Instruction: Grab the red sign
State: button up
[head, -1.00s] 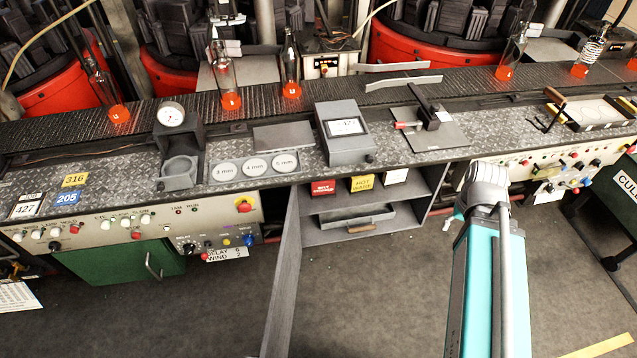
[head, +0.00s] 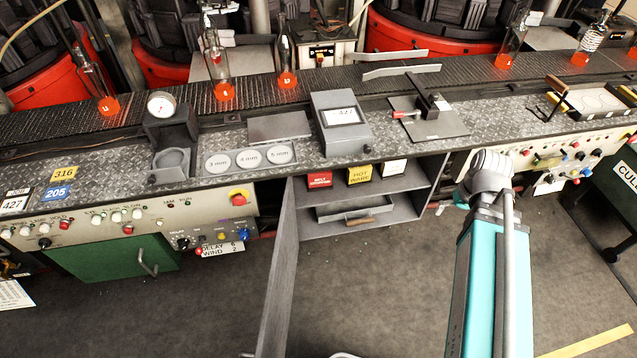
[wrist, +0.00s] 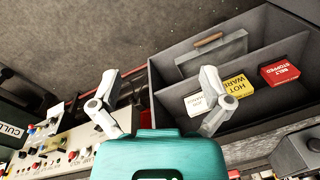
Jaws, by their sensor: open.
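The red sign (head: 319,180) is a small block reading "BELT STOPPED". It stands at the left on the upper shelf of the open cabinet under the bench. In the wrist view the red sign (wrist: 281,74) is at the right, beyond my right-hand finger and apart from it. My gripper (wrist: 158,98) is open and empty, its two pale fingers spread wide. In the head view my arm reaches toward the cabinet's right side and mostly hides the gripper.
A yellow "HOT WARE" sign (head: 360,175) and a white sign (head: 393,172) stand beside the red one. A grey tray (head: 355,212) lies on the lower shelf. The open cabinet door (head: 279,270) juts out at left. Floor (head: 380,280) in front is clear.

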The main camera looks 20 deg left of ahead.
jog(key=w+a+f+n+g+y+b, duration=0.1)
jog(key=w+a+f+n+y+b, duration=0.5)
jog(key=b, duration=0.6)
jog(key=w+a+f+n+g+y+b, duration=0.1)
jog(key=w+a+f+n+y+b, duration=0.5)
jog(key=w+a+n+b, duration=0.5)
notch_tip(320, 180, down, 2)
jog(key=shift+w+a+n+y+b, duration=0.3)
jog(key=shift+w+n+b, duration=0.3)
jog(key=shift+w+b, duration=0.35)
jog(key=shift+s+a, duration=0.1)
jog(key=shift+s, duration=0.05)
send_near(320, 173)
jog(key=x, duration=0.4)
jog(key=shift+w+f, duration=0.2)
jog(key=shift+f, duration=0.15)
jog(key=shift+s+a, duration=0.1)
jog(key=shift+a, duration=0.35)
jog(key=shift+b+x, duration=0.95)
jog(key=shift+x, duration=1.75)
jog(key=shift+r, duration=0.1)
